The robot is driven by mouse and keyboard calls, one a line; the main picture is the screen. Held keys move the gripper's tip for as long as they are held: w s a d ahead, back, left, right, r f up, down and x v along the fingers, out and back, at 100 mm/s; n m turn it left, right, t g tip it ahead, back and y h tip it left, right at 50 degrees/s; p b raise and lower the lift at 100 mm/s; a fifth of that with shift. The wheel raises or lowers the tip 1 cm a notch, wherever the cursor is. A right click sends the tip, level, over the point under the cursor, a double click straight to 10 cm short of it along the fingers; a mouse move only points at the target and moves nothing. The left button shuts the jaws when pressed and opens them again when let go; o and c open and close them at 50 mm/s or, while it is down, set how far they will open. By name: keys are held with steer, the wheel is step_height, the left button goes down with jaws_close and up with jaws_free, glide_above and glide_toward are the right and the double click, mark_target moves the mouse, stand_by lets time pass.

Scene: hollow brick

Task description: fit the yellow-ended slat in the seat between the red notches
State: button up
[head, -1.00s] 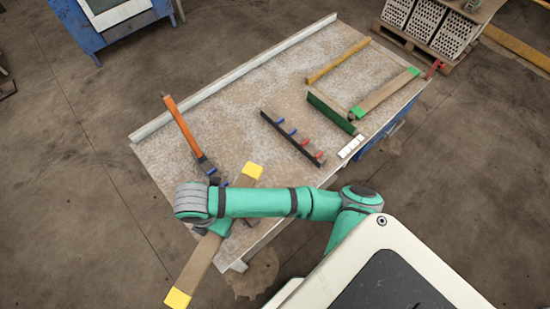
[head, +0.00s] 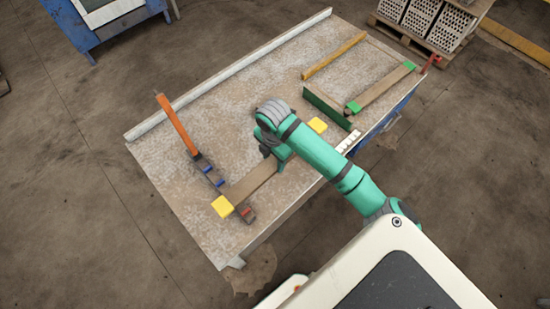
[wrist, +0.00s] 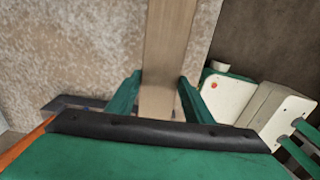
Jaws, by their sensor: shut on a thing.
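The yellow-ended slat (head: 250,185) is a long brown board with a yellow block at each end. In the head view it runs diagonally over the table. Its near-left yellow end (head: 222,206) is at the left dark rack, close to a red notch (head: 248,214); two blue notches (head: 213,176) lie farther up that rack. I cannot tell whether the slat touches the rack. The other yellow end (head: 317,125) shows right of my arm. My gripper (wrist: 158,98) is shut on the slat's middle.
An orange-handled tool (head: 176,124) lies at the left rack's far end. A green board (head: 326,107), a green-ended slat (head: 382,88) and a yellow strip (head: 334,56) lie at the right. A white slotted block (head: 349,142) is at the near edge. The table's far-left area (head: 230,90) is clear.

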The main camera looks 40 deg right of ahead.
steer(key=shift+d+f, duration=0.15)
steer(key=shift+d, duration=0.25)
steer(key=shift+a+f, duration=0.15)
steer(key=shift+f, duration=1.15)
step_height(320, 180, down, 2)
steer(key=shift+s+f, duration=0.15)
steer(key=shift+f, duration=0.05)
steer(key=shift+w+f, duration=0.25)
steer(key=shift+f, duration=0.25)
steer(key=shift+s, duration=0.25)
steer(key=shift+w, duration=0.2)
steer(key=shift+f, duration=0.25)
